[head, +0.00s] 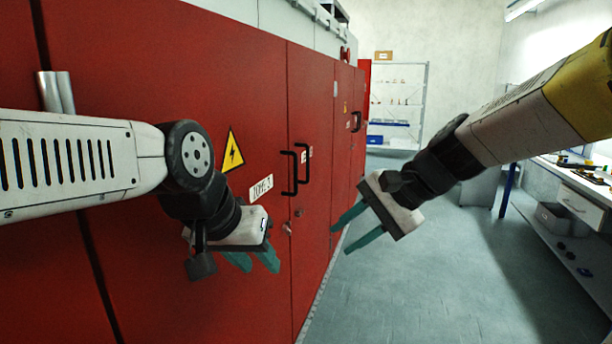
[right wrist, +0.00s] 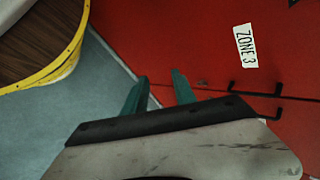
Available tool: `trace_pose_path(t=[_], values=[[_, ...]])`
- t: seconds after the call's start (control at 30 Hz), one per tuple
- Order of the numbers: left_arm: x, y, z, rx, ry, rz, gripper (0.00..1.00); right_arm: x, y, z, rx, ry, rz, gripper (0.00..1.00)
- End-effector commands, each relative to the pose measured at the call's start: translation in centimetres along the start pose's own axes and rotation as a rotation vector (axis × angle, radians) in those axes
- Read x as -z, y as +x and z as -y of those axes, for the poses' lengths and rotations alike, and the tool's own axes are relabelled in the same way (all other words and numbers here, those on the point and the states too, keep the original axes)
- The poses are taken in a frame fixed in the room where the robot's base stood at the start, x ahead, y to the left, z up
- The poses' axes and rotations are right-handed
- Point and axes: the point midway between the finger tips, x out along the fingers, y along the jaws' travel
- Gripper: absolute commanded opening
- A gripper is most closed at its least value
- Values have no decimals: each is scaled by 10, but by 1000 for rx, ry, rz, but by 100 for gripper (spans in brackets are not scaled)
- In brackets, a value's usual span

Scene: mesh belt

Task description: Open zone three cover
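The zone three cover (head: 225,85) is a tall red door with a white "ZONE 3" label (head: 261,187) and a yellow warning triangle. It looks shut against the red door to its right. Two black bar handles (head: 289,173) stand at the seam between them. In the right wrist view, the label (right wrist: 245,46) and handles (right wrist: 255,91) show at the right. My left gripper (head: 254,264) is open and empty, in front of the door below the label. My right gripper (head: 350,232) is open and empty, right of the handles and apart from them.
More red doors run back along the left wall. A white shelf rack (head: 398,100) stands at the far end. A workbench (head: 575,182) with tools and bins lines the right side. The grey floor (head: 440,275) between is clear.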

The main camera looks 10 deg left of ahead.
Motion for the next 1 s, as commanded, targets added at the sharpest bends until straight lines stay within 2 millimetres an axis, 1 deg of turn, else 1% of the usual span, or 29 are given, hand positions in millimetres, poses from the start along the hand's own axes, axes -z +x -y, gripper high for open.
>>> trace_pose_path(t=[0.03,0.1,0.17,0.2,0.27,0.3,0.43,0.5,0.6,0.7,0.87,1.0], values=[[0,0,0,0,0,0,36,7,13,16,41,106,54,32],[0,0,0,0,0,0,36,16,26,41,108,254,130,32],[0,0,0,0,0,0,36,25,37,61,164,381,196,32],[0,0,0,0,0,0,36,33,43,75,204,469,240,32],[0,0,0,0,0,0,36,46,52,95,262,602,312,32],[0,0,0,0,0,0,36,57,57,108,302,690,358,32],[0,0,0,0,0,0,36,95,69,142,423,952,505,32],[0,0,0,0,0,0,36,115,73,154,478,1066,571,32],[0,0,0,0,0,0,36,137,75,166,537,1185,641,32],[0,0,0,0,0,0,36,150,76,171,569,1246,679,32],[0,0,0,0,0,0,36,152,84,181,580,1268,695,32],[0,0,0,0,0,0,36,148,99,197,578,1264,694,32]])
